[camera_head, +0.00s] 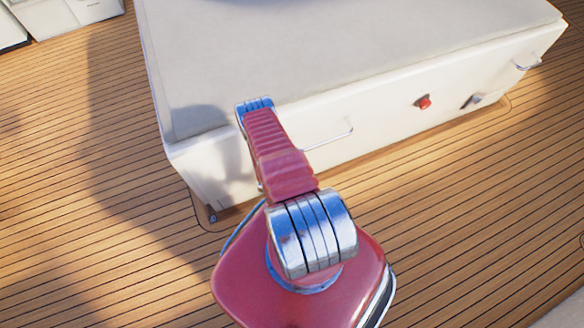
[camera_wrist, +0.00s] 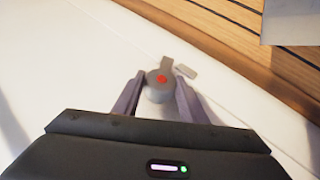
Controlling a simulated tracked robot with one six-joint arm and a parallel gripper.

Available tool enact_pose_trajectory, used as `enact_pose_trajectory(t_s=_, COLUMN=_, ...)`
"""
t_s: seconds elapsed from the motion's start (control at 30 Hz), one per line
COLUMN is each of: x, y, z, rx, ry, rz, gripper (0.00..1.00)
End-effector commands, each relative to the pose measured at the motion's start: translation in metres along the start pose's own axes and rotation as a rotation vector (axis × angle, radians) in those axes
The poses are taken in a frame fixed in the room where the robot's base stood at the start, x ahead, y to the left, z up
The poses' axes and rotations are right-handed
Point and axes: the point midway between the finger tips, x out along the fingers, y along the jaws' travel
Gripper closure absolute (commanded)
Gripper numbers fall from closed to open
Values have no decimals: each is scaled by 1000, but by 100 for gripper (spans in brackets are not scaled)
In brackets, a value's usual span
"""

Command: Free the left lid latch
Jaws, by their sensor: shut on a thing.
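The left lid latch (camera_wrist: 160,90) shows in the wrist view on the white side of the hatch box. It has a round pale grey hub with a red mark and a short grey lever pointing up in the picture. A small grey plate (camera_wrist: 186,71) lies just right of the lever's end, apart from it. My gripper (camera_wrist: 159,81) is shut on the latch hub, one dark finger on each side. In the head view my red arm hides the gripper and this latch.
The white hatch box (camera_head: 380,130) has a grey padded lid (camera_head: 330,60). Its front bears a chrome handle (camera_head: 328,136), a red button (camera_head: 424,103), a second latch (camera_head: 474,100) and another handle (camera_head: 528,63). Plank deck (camera_head: 480,200) in front is clear.

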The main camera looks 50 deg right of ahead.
Motion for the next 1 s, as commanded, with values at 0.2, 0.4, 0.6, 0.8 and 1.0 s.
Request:
enact_pose_trajectory(t_s=0.2, x=0, y=-5, z=-2, rx=-53, ry=-4, rz=112, gripper=84)
enact_pose_trajectory(t_s=0.4, x=1, y=-6, z=-1, rx=-93, ry=-13, rz=206, gripper=84)
enact_pose_trajectory(t_s=0.6, x=1, y=-7, z=-2, rx=-121, ry=-18, rz=268, gripper=84)
enact_pose_trajectory(t_s=0.8, x=1, y=-8, z=-2, rx=-134, ry=-20, rz=295, gripper=84)
enact_pose_trajectory(t_s=1.0, x=1, y=-8, z=-2, rx=-136, ry=-21, rz=297, gripper=84)
